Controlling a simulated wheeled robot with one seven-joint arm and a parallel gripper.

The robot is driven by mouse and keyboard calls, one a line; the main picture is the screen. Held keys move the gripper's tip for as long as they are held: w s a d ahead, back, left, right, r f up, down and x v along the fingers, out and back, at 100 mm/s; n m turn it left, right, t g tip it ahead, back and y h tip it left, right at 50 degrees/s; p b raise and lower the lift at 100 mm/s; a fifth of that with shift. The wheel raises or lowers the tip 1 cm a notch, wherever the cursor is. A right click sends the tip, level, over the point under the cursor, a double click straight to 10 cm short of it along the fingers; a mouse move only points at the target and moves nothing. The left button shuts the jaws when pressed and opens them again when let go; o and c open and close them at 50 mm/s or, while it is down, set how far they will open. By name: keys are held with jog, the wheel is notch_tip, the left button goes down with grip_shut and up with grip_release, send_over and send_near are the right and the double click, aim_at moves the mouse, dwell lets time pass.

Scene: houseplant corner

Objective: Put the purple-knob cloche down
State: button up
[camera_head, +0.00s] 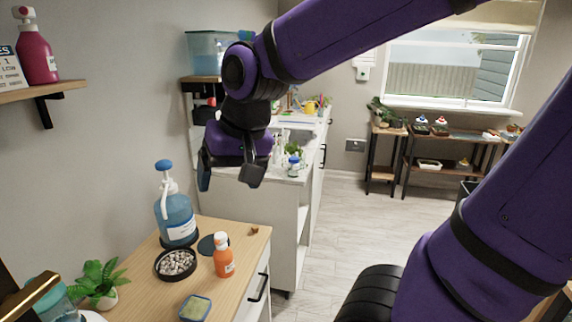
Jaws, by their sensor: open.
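My gripper (228,178) hangs in the upper middle of the head view, its fingers pointing down and apart. It is open, and I see nothing between the fingers. It is above and behind the near wooden cabinet top (238,243), with the white counter unit in the background. I cannot make out a purple knob anywhere.
The cabinet top holds a blue pump bottle (176,218), a black dish of pebbles (176,264), an orange bottle (223,257), a dark round disc (211,244) and a small square tin (195,308). A potted plant (101,279) stands at lower left. The floor (335,215) is open at right.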

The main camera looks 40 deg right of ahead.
jog(key=s+d+r+n+t+h, duration=0.1)
jog(key=s+d+r+n, duration=0.2)
jog(key=s+d, duration=0.2)
jog(key=s, duration=0.3)
jog(key=shift+s+r+t+h, duration=0.2)
jog(key=shift+s+t+h, duration=0.1)
jog(key=shift+t, duration=0.1)
dwell(1.5)
